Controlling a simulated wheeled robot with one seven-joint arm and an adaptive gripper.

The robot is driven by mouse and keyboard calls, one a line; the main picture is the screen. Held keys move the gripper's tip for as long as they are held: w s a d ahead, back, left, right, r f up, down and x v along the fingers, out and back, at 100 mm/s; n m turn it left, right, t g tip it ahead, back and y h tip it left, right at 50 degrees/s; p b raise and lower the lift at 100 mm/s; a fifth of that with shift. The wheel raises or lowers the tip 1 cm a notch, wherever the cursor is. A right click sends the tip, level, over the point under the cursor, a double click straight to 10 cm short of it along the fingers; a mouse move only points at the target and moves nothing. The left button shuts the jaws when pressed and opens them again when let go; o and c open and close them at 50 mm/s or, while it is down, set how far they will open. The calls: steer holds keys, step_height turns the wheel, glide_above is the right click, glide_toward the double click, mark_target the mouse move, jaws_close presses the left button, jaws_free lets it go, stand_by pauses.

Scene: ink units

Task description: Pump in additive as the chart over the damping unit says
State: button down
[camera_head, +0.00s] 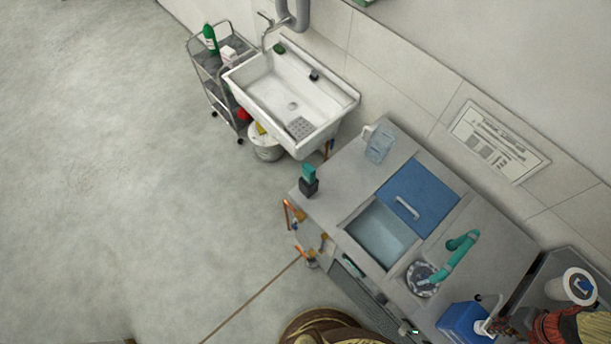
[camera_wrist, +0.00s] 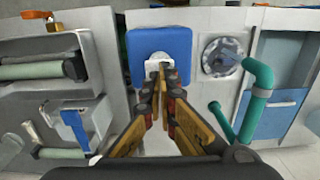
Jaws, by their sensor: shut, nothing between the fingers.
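The damping unit is a grey cabinet (camera_head: 340,190) with a blue lid (camera_head: 418,196) beside an open basin of liquid (camera_head: 380,234). A round opening (camera_head: 424,279) with a teal pipe (camera_head: 462,255) lies nearer; both also show in the wrist view, the opening (camera_wrist: 222,56) and the pipe (camera_wrist: 258,95). The chart (camera_head: 497,142) hangs on the wall above; its text is too small to read. A blue additive canister (camera_head: 463,320) with a white pump top stands at the near end. My gripper (camera_wrist: 162,68) is shut and empty, fingertips at the pump top (camera_wrist: 158,58); contact is unclear.
A clear jug (camera_head: 379,145) and a dark bottle with teal top (camera_head: 308,182) stand on the cabinet. A white sink (camera_head: 290,100) and a trolley (camera_head: 210,65) stand beyond. Press rollers (camera_wrist: 35,72) flank the canister at left. Floor at left is largely clear.

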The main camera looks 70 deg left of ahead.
steer(key=shift+f+b, duration=0.8)
steer(key=shift+f, duration=0.35)
steer(key=shift+r, duration=0.2)
steer(key=shift+r+p, duration=1.2)
steer(key=shift+r, duration=0.4)
steer(key=shift+r, duration=0.1)
steer(key=shift+r+p, duration=1.95)
steer(key=shift+r, duration=0.95)
